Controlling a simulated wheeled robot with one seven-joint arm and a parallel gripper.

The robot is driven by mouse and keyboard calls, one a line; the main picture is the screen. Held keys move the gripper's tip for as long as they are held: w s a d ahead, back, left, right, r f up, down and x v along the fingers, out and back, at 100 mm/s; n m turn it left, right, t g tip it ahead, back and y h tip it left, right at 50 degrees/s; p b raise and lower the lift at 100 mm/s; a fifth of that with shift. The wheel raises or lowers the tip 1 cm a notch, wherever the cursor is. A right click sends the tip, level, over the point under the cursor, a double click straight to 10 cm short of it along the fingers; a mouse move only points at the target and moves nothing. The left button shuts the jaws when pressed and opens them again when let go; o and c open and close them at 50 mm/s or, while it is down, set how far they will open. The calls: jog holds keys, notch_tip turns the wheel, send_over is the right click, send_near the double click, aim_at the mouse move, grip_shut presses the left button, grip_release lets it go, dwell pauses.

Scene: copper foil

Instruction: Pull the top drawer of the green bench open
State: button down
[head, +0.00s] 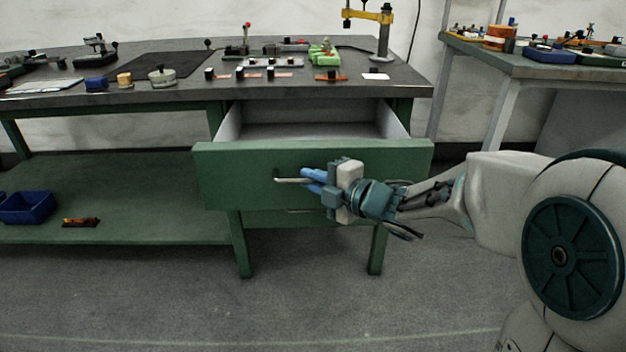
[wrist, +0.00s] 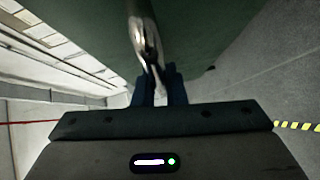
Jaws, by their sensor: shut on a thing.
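The green bench (head: 150,92) has a dark top. Its top drawer (head: 235,178) stands well out from the bench, and its pale inside (head: 300,130) shows, with no objects visible in it. The metal bar handle (head: 290,180) is on the drawer's green front. My gripper (head: 312,181) is at the handle, with its blue fingers shut on it. In the wrist view the handle (wrist: 145,40) runs between the dark blue fingers, in front of the green drawer front (wrist: 205,30). The fingers cover part of the handle.
Small tools and parts lie on the bench top, with a yellow press (head: 383,30) at its back right. A blue bin (head: 28,207) sits on the lower shelf (head: 150,190). A second bench (head: 500,62) stands at the right. The floor in front is clear.

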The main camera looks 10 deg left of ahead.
jog(key=shift+w+d, duration=0.1)
jog(key=shift+d, duration=0.05)
jog(key=c, duration=1.5)
grip_release()
jog(key=p+v, duration=0.4)
jog(key=v, duration=0.9)
jog(key=shift+s+d, duration=0.2)
jog(key=shift+s, duration=0.15)
